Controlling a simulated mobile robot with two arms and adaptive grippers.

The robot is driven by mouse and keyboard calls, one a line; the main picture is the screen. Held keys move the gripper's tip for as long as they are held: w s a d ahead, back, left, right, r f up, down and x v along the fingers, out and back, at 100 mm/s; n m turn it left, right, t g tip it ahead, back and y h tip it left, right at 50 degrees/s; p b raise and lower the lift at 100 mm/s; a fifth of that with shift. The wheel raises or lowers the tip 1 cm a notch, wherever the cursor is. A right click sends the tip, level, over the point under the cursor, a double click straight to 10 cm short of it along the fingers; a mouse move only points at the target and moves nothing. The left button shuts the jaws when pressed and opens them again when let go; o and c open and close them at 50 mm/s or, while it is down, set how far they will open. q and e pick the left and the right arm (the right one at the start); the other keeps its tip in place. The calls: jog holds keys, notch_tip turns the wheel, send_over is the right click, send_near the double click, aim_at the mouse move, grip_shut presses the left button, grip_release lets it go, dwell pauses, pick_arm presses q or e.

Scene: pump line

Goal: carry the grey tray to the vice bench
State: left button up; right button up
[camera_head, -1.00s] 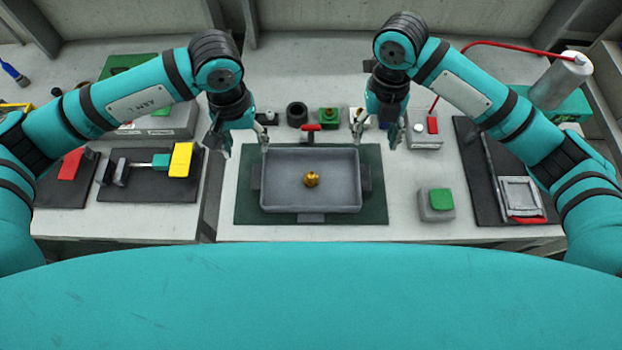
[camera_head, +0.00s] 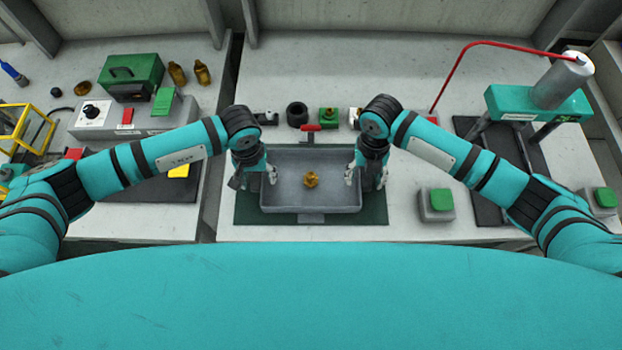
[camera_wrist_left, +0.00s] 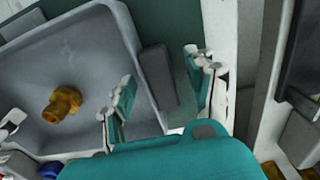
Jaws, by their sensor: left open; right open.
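The grey tray (camera_head: 290,197) lies on a dark green mat (camera_head: 310,218) on the middle bench. A small brass fitting (camera_head: 311,179) sits inside it; it also shows in the left wrist view (camera_wrist_left: 62,103). My left gripper (camera_head: 257,178) is open over the tray's left end. In the left wrist view its fingers (camera_wrist_left: 160,88) stand on either side of the tray's end handle (camera_wrist_left: 158,76), with no visible grip. My right gripper (camera_head: 366,178) is open at the tray's right end, where it hides the handle. The vice from the earlier view is mostly hidden behind my left arm.
A grey box with a green button (camera_head: 436,204) stands right of the mat. A teal press (camera_head: 540,104) stands at right, and a control box (camera_head: 135,117) at left.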

pick_arm(q)
jog(key=shift+f, duration=0.1)
jog(key=shift+c, duration=0.3)
pick_arm(e)
jog(key=shift+f, duration=0.1)
jog(key=shift+c, duration=0.3)
pick_arm(q)
grip_shut()
pick_arm(e)
grip_shut()
